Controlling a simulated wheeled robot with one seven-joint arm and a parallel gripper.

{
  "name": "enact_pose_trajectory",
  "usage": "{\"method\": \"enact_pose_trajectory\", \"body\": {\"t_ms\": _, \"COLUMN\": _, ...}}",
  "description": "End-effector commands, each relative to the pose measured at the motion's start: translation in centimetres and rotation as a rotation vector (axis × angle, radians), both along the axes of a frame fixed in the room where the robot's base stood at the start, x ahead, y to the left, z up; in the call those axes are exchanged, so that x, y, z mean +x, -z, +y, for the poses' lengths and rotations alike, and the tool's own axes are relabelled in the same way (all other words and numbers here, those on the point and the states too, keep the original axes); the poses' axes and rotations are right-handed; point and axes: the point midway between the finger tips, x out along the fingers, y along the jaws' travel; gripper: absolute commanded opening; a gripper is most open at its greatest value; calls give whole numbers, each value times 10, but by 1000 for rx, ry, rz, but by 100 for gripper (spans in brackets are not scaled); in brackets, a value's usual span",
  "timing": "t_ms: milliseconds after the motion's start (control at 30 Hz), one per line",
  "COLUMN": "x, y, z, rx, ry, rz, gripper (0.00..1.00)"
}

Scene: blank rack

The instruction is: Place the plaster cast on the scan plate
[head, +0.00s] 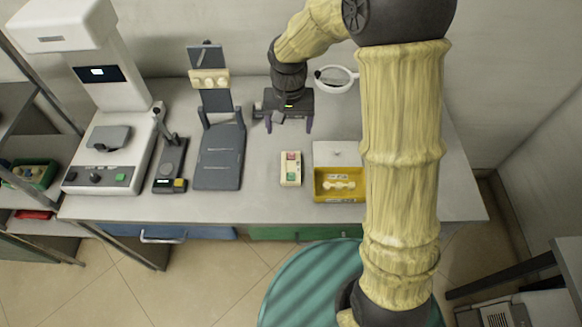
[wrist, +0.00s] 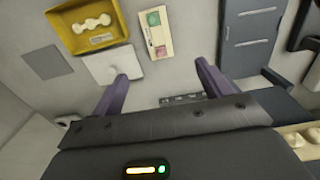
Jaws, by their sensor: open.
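A white, lumpy, bone-shaped piece (head: 339,185), which looks like the plaster cast, lies in a yellow open box (head: 318,194). It also shows in the wrist view (wrist: 92,23) at the upper left, inside the yellow box (wrist: 70,41). A grey plate (head: 108,138) on the base of the white machine at the left looks like the scan plate; the wrist view does not show it. My gripper (head: 289,124) is open and empty over the back of the bench, behind and left of the box. Its two purple fingers (wrist: 161,72) are spread apart in the wrist view.
A small cream box (head: 290,169) with pink and green pads sits left of the yellow box. A white bowl (head: 336,79) is at the back.

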Motion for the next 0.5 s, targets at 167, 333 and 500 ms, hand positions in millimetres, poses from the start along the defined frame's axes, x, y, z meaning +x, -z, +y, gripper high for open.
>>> {"method": "enact_pose_trajectory", "body": {"t_ms": 167, "x": -2, "y": 25, "z": -1, "rx": -2, "ry": 0, "rz": 6, "gripper": 78}}
{"method": "enact_pose_trajectory", "body": {"t_ms": 333, "x": -2, "y": 55, "z": 0, "rx": -2, "ry": -2, "rz": 6, "gripper": 78}}
{"method": "enact_pose_trajectory", "body": {"t_ms": 500, "x": -2, "y": 85, "z": 0, "rx": -2, "ry": -2, "rz": 6, "gripper": 78}}
